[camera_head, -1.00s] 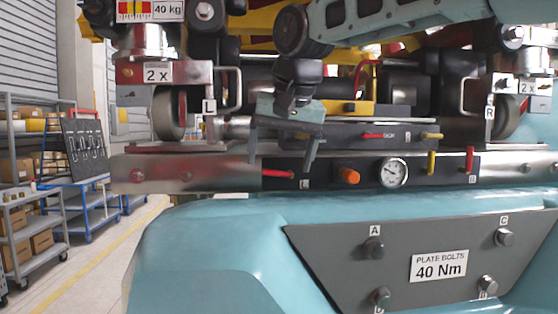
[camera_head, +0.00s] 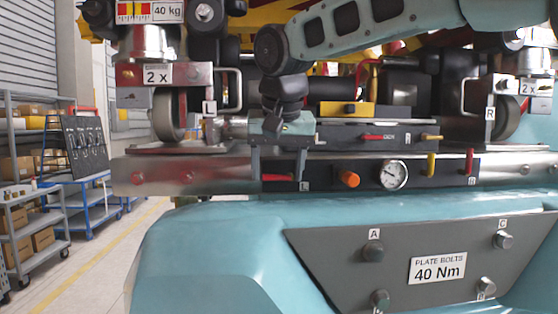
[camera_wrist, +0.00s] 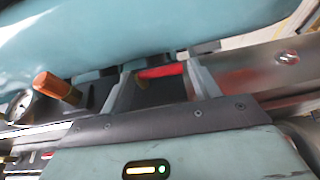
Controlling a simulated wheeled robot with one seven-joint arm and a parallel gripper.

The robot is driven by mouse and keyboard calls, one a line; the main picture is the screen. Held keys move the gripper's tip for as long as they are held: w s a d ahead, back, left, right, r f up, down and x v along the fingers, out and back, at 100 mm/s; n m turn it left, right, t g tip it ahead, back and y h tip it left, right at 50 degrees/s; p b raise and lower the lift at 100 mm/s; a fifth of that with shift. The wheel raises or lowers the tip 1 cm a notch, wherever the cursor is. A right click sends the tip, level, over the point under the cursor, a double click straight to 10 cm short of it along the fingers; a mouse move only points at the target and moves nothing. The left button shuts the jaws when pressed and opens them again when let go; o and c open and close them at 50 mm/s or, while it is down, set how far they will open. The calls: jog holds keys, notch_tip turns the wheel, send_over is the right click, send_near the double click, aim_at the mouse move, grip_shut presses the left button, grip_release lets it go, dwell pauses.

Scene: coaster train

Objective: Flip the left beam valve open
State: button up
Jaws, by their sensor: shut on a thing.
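The left beam valve's red lever (camera_head: 277,177) lies roughly horizontal on the dark front beam (camera_head: 326,178), beside a label L. My gripper (camera_head: 278,182) points down over it, one finger near each end of the lever. My gripper is shut on the lever, with the fingers still some way apart. In the wrist view the red lever (camera_wrist: 160,72) spans the space between the two grey fingers (camera_wrist: 158,80). The exact contact at the fingertips is too small to make out.
To the right on the beam are an orange knob (camera_head: 348,179), a round gauge (camera_head: 393,175), a yellow handle (camera_head: 431,163) and an upright red lever (camera_head: 469,160). Another red handle (camera_head: 372,137) sits above. A teal body with a grey bolt plate (camera_head: 345,265) lies below.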

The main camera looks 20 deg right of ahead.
dwell(0.3)
jog(key=o, duration=1)
jog(key=shift+a, duration=0.1)
jog(key=v, duration=1.7)
jog(key=shift+w+a+r+b, duration=0.1)
jog(key=shift+a+r+b, duration=0.05)
jog(key=shift+a+b, duration=0.15)
